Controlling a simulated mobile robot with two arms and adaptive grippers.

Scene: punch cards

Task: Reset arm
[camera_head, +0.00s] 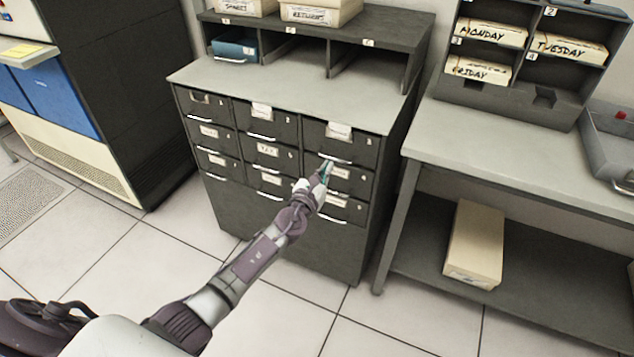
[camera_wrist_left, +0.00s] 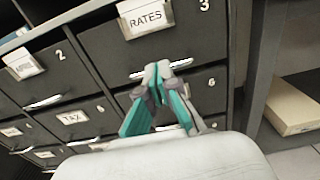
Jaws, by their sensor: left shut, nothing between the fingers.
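My left arm reaches from the lower left to the dark drawer cabinet (camera_head: 290,235) in the head view. My left gripper (camera_head: 326,168) is shut and empty, its tips just below the handle of the upper right drawer (camera_head: 314,132). In the left wrist view the gripper (camera_wrist_left: 158,75) has teal finger pads brought together in front of that drawer (camera_wrist_left: 180,35), which carries the number 3 and a "RATES" label. Whether the tips touch the drawer front or handle I cannot tell. The drawers look closed. My right gripper is not in view.
Cubbies on the cabinet top hold a blue box (camera_head: 234,47). To the right stands a grey table (camera_head: 505,150) with labelled card boxes in a sorter; a beige box (camera_head: 475,243) sits on its lower shelf. Tiled floor (camera_head: 290,318) is clear in front of the cabinet.

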